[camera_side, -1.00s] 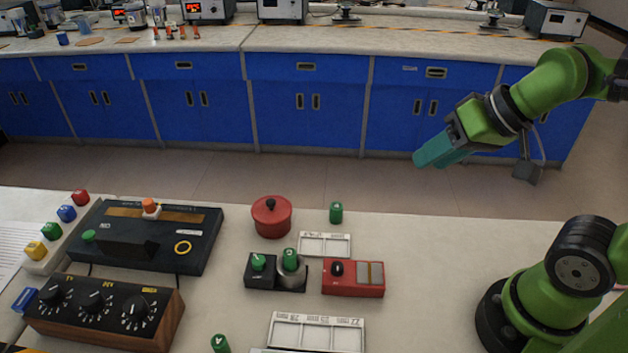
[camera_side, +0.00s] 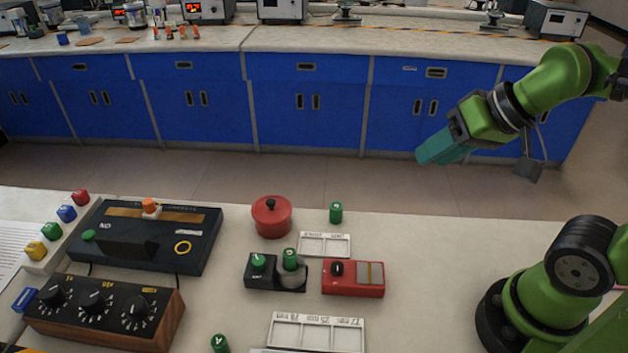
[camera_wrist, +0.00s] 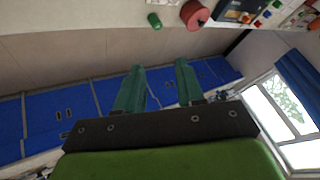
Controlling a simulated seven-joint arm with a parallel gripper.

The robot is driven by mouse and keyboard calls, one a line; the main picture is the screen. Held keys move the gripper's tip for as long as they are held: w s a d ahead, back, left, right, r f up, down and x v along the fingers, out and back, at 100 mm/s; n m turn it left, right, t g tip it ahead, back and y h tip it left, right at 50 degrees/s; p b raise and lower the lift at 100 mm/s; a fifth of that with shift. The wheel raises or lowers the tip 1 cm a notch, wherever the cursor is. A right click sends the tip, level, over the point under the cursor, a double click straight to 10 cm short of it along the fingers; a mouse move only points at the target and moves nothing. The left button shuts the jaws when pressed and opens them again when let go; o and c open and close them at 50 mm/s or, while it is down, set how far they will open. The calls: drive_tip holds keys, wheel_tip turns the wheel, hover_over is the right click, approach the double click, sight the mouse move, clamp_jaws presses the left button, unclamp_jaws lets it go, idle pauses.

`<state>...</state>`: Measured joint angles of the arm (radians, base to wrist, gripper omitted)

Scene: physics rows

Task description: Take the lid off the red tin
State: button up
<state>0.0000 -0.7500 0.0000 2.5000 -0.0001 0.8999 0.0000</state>
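The red tin (camera_side: 271,220) stands upright on the table, with its red lid (camera_side: 270,207) on it and a dark knob on top. It also shows at the top of the wrist view (camera_wrist: 194,14), partly cut off. My gripper (camera_side: 432,157) is in the air to the right of the tin and well apart from it. In the wrist view its two teal fingers (camera_wrist: 158,75) stand apart with nothing between them.
A green cylinder (camera_side: 336,213) stands right of the tin. In front are a black block with green pieces (camera_side: 262,271), a red box (camera_side: 353,279) and white trays (camera_side: 325,244). A black panel (camera_side: 190,245) lies left.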

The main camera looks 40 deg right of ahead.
drive_tip(key=o, duration=1.1)
drive_tip(key=n+g+h, duration=0.2)
drive_tip(key=n+g, duration=0.5)
drive_tip(key=n, duration=0.2)
hover_over(271, 201)
wheel_tip(271, 201, down, 5)
wheel_tip(271, 201, up, 2)
drive_tip(key=n, duration=0.1)
drive_tip(key=shift+n, duration=0.3)
wheel_tip(271, 201, down, 16)
drive_tip(key=shift+f, duration=0.25)
